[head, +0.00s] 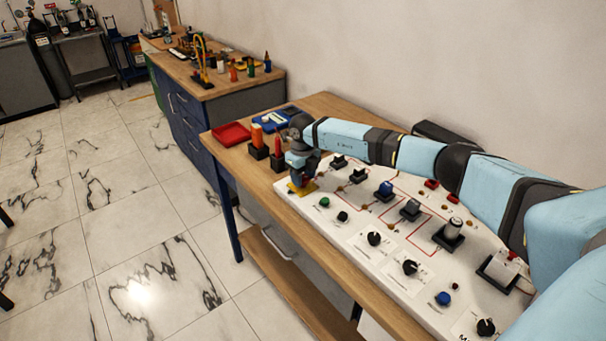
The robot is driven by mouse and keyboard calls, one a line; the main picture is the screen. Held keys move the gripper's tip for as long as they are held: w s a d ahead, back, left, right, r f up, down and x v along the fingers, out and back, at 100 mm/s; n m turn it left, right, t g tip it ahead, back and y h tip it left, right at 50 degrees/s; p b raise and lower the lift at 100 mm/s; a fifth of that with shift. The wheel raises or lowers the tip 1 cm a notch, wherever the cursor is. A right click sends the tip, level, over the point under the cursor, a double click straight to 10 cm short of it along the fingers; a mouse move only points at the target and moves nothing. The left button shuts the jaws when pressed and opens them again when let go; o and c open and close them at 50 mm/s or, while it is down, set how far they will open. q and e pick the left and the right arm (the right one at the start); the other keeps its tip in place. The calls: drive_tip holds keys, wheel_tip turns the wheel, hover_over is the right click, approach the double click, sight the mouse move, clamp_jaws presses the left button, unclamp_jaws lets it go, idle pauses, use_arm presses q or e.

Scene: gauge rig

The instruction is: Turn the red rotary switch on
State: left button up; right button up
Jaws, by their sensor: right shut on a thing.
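My right gripper (302,178) reaches down at the far left end of the white panel (335,215). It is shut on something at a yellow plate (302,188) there. The gripper covers most of what it holds; by the yellow plate I take it for the red rotary switch, but its knob and its setting are hidden. My left gripper is not in view.
The panel carries black knobs (374,238), a green button (325,202), a blue button (443,298) and several raised switches (410,208). A red tray (232,133) and a blue tray (275,119) lie beyond it. My arm passes over the panel's back.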

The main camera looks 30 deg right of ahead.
drive_tip(key=m+p, duration=0.1)
drive_tip(key=m, duration=0.2)
drive_tip(key=shift+m, duration=1.1)
drive_tip(key=o, duration=0.9)
wheel_tip(320, 180, up, 14)
drive_tip(key=shift+f+b, duration=0.1)
drive_tip(key=shift+b, duration=0.25)
